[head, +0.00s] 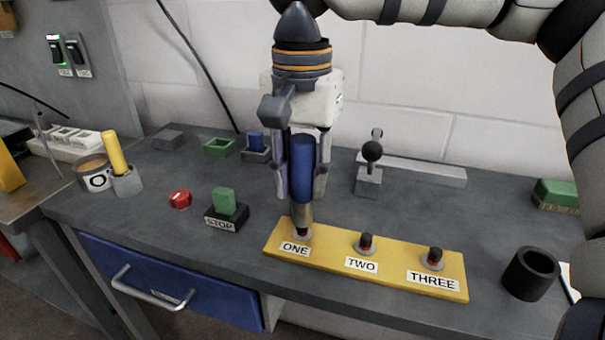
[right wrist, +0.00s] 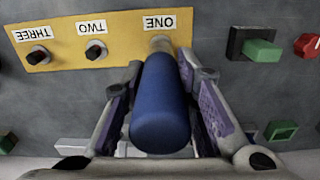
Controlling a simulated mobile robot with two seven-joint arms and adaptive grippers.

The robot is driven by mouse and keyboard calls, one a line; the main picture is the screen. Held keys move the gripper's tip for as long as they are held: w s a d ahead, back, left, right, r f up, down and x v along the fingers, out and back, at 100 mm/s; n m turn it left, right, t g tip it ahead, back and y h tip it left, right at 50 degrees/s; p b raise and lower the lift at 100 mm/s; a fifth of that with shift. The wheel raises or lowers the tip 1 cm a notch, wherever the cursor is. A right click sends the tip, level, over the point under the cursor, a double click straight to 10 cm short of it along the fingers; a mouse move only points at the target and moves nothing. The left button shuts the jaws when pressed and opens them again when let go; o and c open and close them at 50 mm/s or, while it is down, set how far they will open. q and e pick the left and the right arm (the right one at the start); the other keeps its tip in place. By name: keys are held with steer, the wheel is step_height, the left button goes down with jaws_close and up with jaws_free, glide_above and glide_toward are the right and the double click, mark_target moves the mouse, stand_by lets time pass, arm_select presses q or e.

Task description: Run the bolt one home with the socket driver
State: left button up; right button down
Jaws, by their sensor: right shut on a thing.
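A yellow plate (head: 330,264) on the bench carries three bolts over the labels ONE, TWO and THREE. My right gripper (head: 302,188) is shut on the blue handle of the socket driver (head: 302,155) and holds it upright over bolt one. The driver's metal socket end (head: 303,213) is down at bolt one and hides most of it; I cannot tell how far it is seated. The blue driver (right wrist: 160,105) also shows between my fingers in the right wrist view. Bolt two (head: 366,243) and bolt three (head: 435,257) stand uncovered with dark heads. My left gripper is not in view.
Left of the plate are a green STOP block (head: 224,201) on a black base and a red knob (head: 180,198). A black cup (head: 531,273) stands to the right. A lever with a black ball (head: 372,151) rises behind the plate. A blue drawer (head: 170,285) is below.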

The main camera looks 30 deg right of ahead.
mark_target(304, 138)
steer(key=shift+f, duration=0.25)
steer(key=shift+f, duration=0.55)
steer(key=shift+f, duration=0.45)
stand_by(1.3)
steer(key=shift+r, duration=0.1)
stand_by(0.6)
steer(key=shift+r, duration=3.5)
